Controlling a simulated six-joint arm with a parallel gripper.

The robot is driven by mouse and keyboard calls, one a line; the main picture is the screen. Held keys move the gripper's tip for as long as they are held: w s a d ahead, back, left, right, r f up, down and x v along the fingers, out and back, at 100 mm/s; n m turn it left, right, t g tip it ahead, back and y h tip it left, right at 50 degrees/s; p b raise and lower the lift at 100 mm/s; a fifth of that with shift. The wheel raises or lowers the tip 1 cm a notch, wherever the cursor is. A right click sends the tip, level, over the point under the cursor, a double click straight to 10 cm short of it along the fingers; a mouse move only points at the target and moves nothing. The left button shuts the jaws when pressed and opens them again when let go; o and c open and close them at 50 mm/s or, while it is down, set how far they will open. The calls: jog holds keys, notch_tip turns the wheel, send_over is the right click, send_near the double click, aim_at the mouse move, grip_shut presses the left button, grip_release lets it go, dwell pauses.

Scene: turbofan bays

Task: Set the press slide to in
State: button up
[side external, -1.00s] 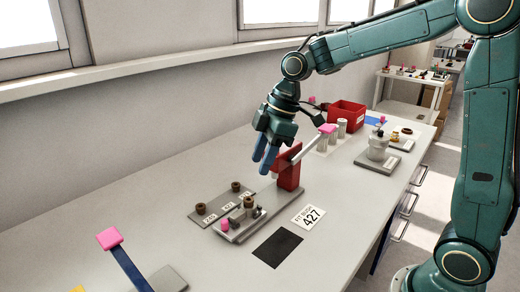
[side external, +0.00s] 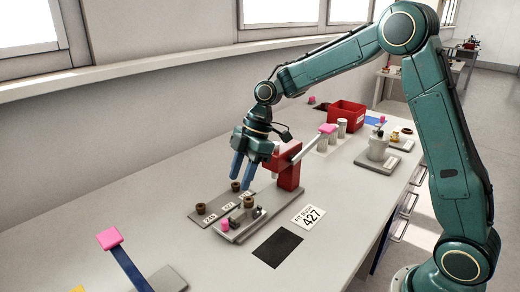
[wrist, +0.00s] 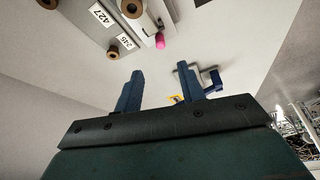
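The red press (side external: 288,172) stands on a long grey base, with a raised lever ending in a pink grip (side external: 327,128). The press slide (side external: 238,228) sits at the base's near-left end, away from the red body, with a pink knob (side external: 225,225) at its left. A brown bushing (side external: 249,202) stands on or beside the slide; I cannot tell which. The knob also shows in the wrist view (wrist: 160,42). My gripper (side external: 241,180) is open and empty, fingers pointing down, above and behind the slide and left of the red body.
A grey plate (side external: 206,218) with several brown bushings and number labels lies left of the slide. A blue lever with a pink top (side external: 110,238) stands near left. A red bin (side external: 347,115) is behind.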

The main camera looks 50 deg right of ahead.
aim_at(226, 220)
jog(key=x, duration=1.3)
jog(key=shift+d+r, duration=0.1)
grip_shut()
